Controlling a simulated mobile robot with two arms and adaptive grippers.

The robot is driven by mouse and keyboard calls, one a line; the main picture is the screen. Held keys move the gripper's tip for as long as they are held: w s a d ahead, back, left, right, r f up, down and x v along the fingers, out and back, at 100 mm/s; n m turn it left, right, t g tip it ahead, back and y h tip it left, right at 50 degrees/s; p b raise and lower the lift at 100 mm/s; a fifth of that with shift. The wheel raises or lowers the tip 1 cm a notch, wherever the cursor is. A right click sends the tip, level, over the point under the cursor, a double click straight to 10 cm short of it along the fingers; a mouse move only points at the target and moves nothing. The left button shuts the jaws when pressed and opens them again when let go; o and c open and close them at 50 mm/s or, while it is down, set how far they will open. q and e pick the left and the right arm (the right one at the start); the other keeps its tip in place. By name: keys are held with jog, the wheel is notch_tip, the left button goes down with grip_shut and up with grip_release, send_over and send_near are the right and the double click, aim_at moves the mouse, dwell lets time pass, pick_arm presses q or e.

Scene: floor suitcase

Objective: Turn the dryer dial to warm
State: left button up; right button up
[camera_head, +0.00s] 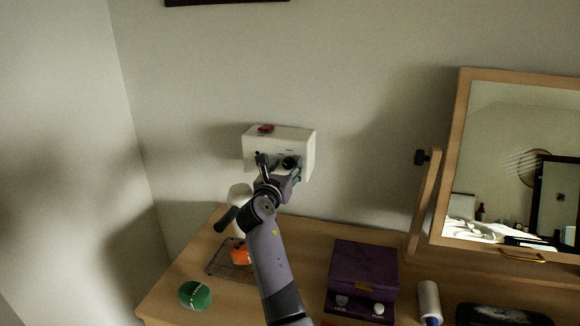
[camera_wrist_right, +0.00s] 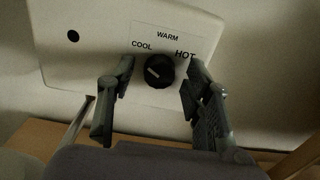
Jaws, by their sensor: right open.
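The dryer box (camera_head: 306,145) is a white unit on the wall, and its white front fills the top of the right wrist view (camera_wrist_right: 85,35). A white mark shows on the dial's left part, on the COOL side. My right gripper (camera_wrist_right: 161,64) is open, with one finger on each side of the dial and gaps visible. In the head view my right gripper (camera_head: 279,165) is at the box front. My left gripper is not in view.
A wooden dresser (camera_head: 212,283) stands below. It carries a green round object (camera_head: 195,295), an orange item (camera_head: 241,254) on a wire rack, a purple box (camera_head: 364,268) and a white cylinder (camera_head: 429,300). A framed mirror (camera_head: 515,150) stands at right. A red item (camera_head: 265,129) lies on the box.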

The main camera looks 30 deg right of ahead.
jog(key=shift+s+a+r, duration=0.1)
jog(key=shift+a, duration=0.05)
jog(key=shift+c, duration=0.5)
grip_shut()
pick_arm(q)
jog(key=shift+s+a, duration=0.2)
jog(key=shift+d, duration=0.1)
pick_arm(e)
jog(key=shift+m, duration=1.3)
jog(key=m, duration=0.2)
jog(key=shift+m, duration=0.3)
jog(key=m, duration=0.2)
jog(key=shift+f+m+b, duration=0.2)
jog(key=shift+m+b, duration=0.1)
jog(key=shift+m, duration=0.1)
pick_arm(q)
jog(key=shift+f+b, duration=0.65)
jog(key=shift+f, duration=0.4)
pick_arm(e)
jog(key=shift+m, duration=1.9)
